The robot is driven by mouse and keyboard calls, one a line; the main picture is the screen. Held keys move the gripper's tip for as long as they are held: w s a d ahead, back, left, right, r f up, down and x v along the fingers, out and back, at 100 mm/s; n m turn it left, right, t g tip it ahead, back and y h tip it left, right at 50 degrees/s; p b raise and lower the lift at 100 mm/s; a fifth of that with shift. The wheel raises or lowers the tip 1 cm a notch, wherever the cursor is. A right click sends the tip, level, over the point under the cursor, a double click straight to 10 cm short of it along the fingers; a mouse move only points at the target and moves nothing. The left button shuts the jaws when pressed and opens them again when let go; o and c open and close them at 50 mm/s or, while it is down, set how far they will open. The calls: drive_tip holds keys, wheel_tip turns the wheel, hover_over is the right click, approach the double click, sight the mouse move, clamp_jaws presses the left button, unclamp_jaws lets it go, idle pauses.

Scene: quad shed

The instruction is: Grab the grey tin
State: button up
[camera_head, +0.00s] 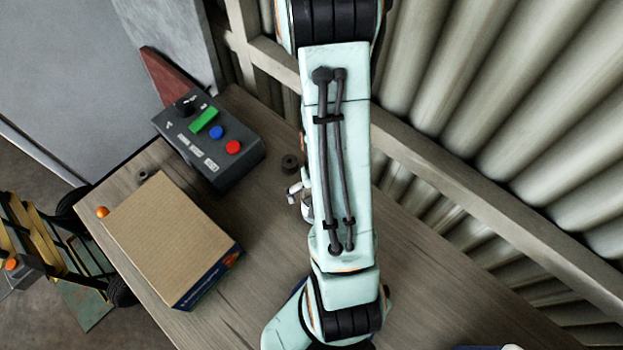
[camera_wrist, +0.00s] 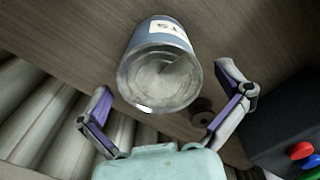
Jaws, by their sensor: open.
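The grey tin (camera_wrist: 160,77) shows in the wrist view, with a metal end facing the camera and a blue-grey side with a white label. It is ahead of my gripper (camera_wrist: 166,103), whose two fingers are spread apart, one to each side of the tin's near end. I see no finger closed on it, and I cannot tell whether either finger touches it. In the head view my arm covers most of this area. Part of my gripper (camera_head: 300,192) shows at the arm's left edge, and I cannot make out the tin there.
A cardboard box (camera_head: 168,238) lies on the wooden table (camera_head: 440,270), left of my arm. A dark control box (camera_head: 210,145) with coloured buttons stands behind it. A small dark ring (camera_head: 290,163) lies near my gripper. A corrugated wall (camera_head: 500,90) borders the table on the right.

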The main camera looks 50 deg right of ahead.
drive_tip(key=shift+f, duration=1.15)
drive_tip(key=c, duration=1.3)
drive_tip(key=shift+r, duration=0.1)
